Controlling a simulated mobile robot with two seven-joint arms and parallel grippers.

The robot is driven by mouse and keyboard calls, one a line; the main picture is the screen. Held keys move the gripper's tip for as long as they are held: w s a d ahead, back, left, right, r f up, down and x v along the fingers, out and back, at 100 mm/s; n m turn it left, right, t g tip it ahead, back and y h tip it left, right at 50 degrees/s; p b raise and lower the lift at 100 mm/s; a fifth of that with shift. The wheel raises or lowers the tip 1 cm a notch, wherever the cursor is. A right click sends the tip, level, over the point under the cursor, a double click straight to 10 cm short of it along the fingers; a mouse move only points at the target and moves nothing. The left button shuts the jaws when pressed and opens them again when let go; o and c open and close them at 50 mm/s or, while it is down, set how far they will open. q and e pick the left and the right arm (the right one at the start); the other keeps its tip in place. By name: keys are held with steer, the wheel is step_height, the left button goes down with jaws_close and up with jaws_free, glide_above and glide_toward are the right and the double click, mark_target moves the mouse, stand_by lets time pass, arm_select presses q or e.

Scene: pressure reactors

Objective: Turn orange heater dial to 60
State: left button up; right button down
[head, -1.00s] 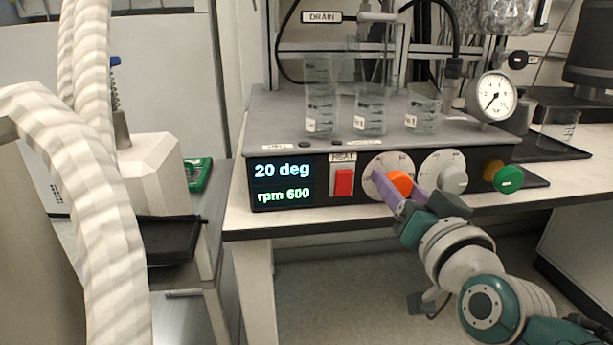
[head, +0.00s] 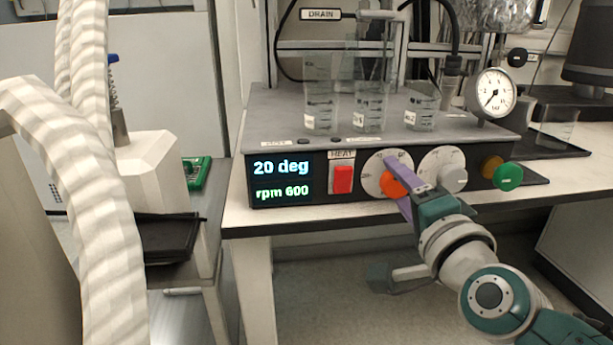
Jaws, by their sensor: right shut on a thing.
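The orange heater dial (head: 391,184) sits on a round white scale on the black front panel (head: 322,195) of the reactor unit. My right gripper (head: 396,182) reaches in from the lower right and is shut on the orange dial. One purple finger is above and right of the dial, the other below it; they partly hide the dial and its scale. The display (head: 281,180) reads "20 deg" and "rpm 600". My left gripper is not in view.
A red HEAT switch (head: 343,179) is left of the dial. A grey knob (head: 453,180) is close on the right, near my gripper. Glass beakers (head: 369,112) and a pressure gauge (head: 495,93) stand above.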

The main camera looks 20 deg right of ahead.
steer(key=m+b, duration=0.1)
steer(key=m, duration=0.5)
steer(key=shift+f, duration=0.15)
steer(key=m+b, duration=0.1)
steer(key=m, duration=0.3)
steer(key=shift+m, duration=0.4)
steer(key=shift+c, duration=1.3)
jaws_free()
